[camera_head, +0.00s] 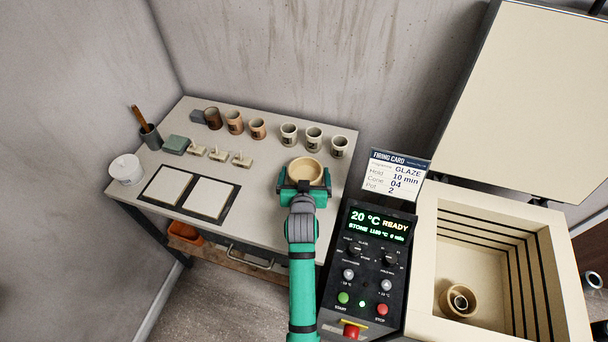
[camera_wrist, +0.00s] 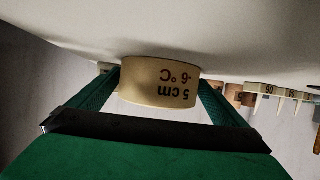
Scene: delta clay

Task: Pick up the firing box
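The likely firing box is a round, tan, open-topped box (camera_head: 305,170) near the front right of the worktable. In the wrist view its wall (camera_wrist: 160,82) shows upside-down lettering, "5 cm" and "-6 °C". My gripper (camera_head: 306,187) is at the table with a finger on each side of this box. In the wrist view the two green fingers (camera_wrist: 160,90) reach to the box's left and right sides, with no clear gap. Whether they press on it I cannot tell. The box appears to rest on the table. A similar round box (camera_head: 447,302) with a small cup inside stands in the kiln.
Several cups (camera_head: 288,134) stand behind on the worktable (camera_head: 262,211). Two white tiles (camera_head: 207,200), cones and a white tub (camera_head: 126,169) are to the left. The control panel (camera_head: 367,262), firing card (camera_head: 394,176) and open kiln (camera_head: 421,270) are close on the right.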

